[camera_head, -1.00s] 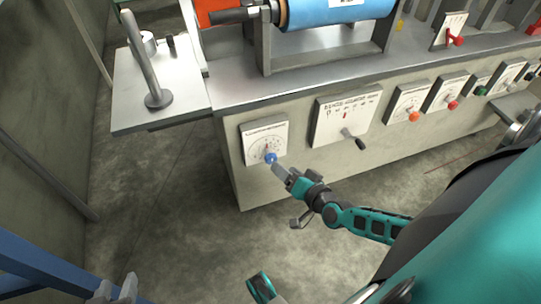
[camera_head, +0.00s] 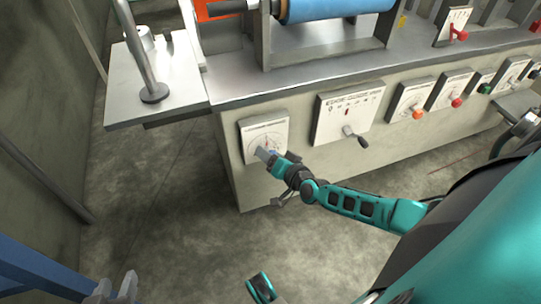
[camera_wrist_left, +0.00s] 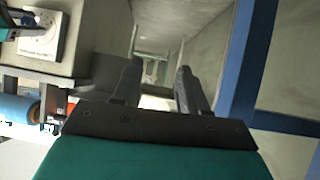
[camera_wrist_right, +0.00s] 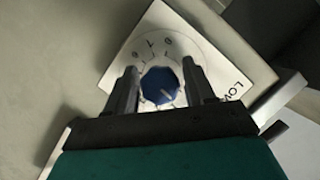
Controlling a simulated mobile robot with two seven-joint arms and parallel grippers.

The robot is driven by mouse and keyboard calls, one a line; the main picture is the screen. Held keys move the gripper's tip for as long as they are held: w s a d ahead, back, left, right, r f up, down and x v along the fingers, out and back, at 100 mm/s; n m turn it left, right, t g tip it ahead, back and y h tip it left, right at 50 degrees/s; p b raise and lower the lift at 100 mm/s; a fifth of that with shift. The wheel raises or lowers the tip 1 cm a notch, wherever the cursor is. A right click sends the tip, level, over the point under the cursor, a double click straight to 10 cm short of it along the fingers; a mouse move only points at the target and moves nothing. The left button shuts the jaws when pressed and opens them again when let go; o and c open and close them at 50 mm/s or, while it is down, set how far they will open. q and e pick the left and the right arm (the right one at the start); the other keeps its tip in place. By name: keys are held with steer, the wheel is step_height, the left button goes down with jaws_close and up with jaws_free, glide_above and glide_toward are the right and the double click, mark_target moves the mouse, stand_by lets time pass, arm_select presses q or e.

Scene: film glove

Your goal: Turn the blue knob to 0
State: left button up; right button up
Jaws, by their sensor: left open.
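The blue knob (camera_wrist_right: 160,87) sits on a white dial plate (camera_wrist_right: 210,60) with small digits around it. In the right wrist view it lies between the two fingers of my right gripper (camera_wrist_right: 160,72), which stand apart on either side of it. I cannot tell whether they touch it. In the head view my right gripper (camera_head: 264,155) is at the dial plate (camera_head: 266,130) and largely hides the knob. A pale mark shows on the knob, but its exact setting is unclear. My left gripper (camera_head: 116,288) is open and empty at the lower left, far from the knob.
A second white panel with a dark-tipped lever (camera_head: 362,141) is to the right of the dial. Orange (camera_head: 418,114), red and green knobs follow along the machine front. A metal side shelf (camera_head: 130,95) with a post juts out at left. The floor below is open.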

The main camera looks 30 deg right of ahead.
steer(key=c, duration=0.7)
steer(key=shift+r+p, duration=0.2)
steer(key=shift+p, duration=0.4)
steer(key=shift+c, duration=0.4)
steer(key=shift+n, duration=0.3)
steer(key=shift+f, duration=0.2)
steer(key=o, duration=1)
arm_select(q)
steer(key=shift+s+a+r, duration=0.15)
steer(key=shift+s+a, duration=0.05)
steer(key=shift+a, duration=0.15)
arm_select(e)
steer(key=shift+o, duration=0.2)
